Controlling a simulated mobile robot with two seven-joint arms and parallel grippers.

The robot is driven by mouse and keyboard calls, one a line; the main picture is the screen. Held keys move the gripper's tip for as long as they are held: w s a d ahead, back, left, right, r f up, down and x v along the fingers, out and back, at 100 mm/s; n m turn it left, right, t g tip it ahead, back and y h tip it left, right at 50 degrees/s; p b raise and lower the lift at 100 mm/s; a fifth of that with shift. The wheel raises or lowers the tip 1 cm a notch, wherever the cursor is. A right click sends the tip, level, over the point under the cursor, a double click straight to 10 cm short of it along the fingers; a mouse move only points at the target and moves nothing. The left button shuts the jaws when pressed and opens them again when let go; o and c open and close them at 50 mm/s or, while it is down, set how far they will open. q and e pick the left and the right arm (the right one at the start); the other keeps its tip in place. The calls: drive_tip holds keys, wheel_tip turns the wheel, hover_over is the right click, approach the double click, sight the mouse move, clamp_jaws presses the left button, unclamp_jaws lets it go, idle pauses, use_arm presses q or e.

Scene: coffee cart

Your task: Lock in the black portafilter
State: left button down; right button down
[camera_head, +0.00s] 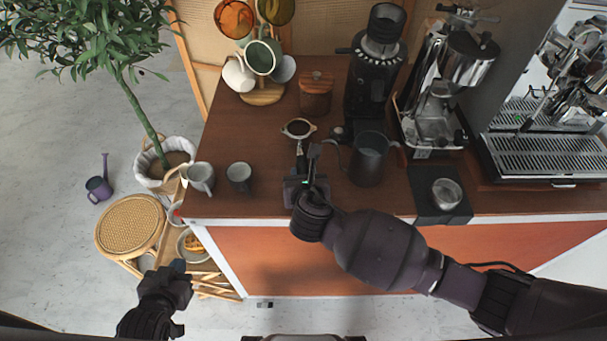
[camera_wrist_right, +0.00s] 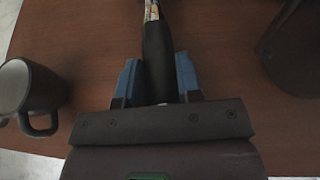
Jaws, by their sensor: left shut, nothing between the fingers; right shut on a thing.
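The black portafilter shows its round basket (camera_head: 298,128) over the wooden counter in the head view, with its handle pointing toward me. My right gripper (camera_head: 307,172) is shut on the handle. In the right wrist view the black handle (camera_wrist_right: 158,55) runs between the two blue fingertips (camera_wrist_right: 158,80), and the basket is out of the picture. The espresso machine (camera_head: 545,120) stands at the far right of the counter. My left gripper (camera_head: 172,272) is shut and empty, low at the left, beyond the counter's side.
A dark pitcher (camera_head: 369,160) stands close to the right of my right gripper. A grey mug (camera_head: 239,176) and a lighter mug (camera_head: 201,177) stand to its left.

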drive_tip(key=shift+r, duration=0.1)
idle(0.3)
drive_tip(key=shift+w+r, duration=0.1)
drive_tip(key=shift+r, duration=0.05)
wheel_tip(320, 180, up, 2)
drive_tip(key=p, duration=0.3)
drive_tip(key=shift+r, duration=1.3)
